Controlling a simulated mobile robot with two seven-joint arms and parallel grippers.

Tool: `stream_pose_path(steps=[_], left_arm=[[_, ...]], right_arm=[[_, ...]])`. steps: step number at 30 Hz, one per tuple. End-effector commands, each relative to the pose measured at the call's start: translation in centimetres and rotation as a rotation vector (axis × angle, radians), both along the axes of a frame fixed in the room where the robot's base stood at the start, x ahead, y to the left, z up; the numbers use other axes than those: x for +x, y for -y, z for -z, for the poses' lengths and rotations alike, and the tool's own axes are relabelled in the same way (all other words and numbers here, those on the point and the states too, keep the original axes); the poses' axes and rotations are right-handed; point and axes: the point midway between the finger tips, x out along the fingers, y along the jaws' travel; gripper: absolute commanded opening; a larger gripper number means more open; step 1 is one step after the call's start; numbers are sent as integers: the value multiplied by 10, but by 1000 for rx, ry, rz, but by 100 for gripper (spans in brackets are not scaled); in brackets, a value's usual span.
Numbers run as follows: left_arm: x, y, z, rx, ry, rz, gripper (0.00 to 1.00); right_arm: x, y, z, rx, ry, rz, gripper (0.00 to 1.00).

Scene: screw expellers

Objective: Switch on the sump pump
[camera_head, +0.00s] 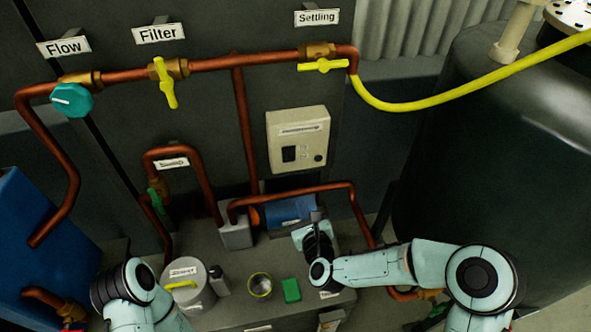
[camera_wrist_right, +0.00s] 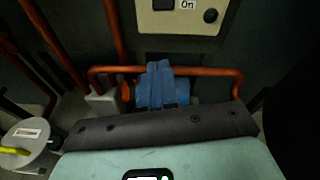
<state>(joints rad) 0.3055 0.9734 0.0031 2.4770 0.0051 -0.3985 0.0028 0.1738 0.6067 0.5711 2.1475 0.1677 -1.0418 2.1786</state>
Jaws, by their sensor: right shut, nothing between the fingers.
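A cream control box (camera_head: 298,138) is fixed to the dark panel, with a label strip, a black switch and a small dark knob. Its lower part shows at the top of the right wrist view (camera_wrist_right: 178,22), with an "On" label beside a black part. The blue pump (camera_head: 290,210) sits below it on the grey bench top, among copper pipes. My right gripper (camera_head: 316,215) is shut and empty, in front of the pump and below the box, apart from the box. Its closed fingers (camera_wrist_right: 160,75) partly hide the pump. My left arm shows at lower left; its gripper is out of view.
Copper pipes with valves labelled Flow (camera_head: 70,100), Filter (camera_head: 166,82) and Settling (camera_head: 322,66) run above. A yellow hose (camera_head: 450,92) leads to a dark tank (camera_head: 500,130) at right.

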Motion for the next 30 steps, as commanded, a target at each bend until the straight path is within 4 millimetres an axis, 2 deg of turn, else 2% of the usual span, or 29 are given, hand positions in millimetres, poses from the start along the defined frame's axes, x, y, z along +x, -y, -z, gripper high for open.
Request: stream_pose_path(steps=[3, 6, 20, 26, 30], left_arm=[[0, 0, 5, 0, 1, 0, 57], [0, 0, 6, 0, 1, 0, 57], [0, 0, 5, 0, 1, 0, 57], [-1, 0, 2, 0, -4, 0, 57], [-2, 0, -1, -1, -9, 2, 57]], right_arm=[[6, -3, -22, 127, 38, 42, 0], [8, -4, -32, 187, 52, 57, 0], [12, -5, -35, 207, 56, 63, 0], [36, -10, -32, 207, 56, 63, 0], [64, -16, -29, 207, 56, 62, 0]])
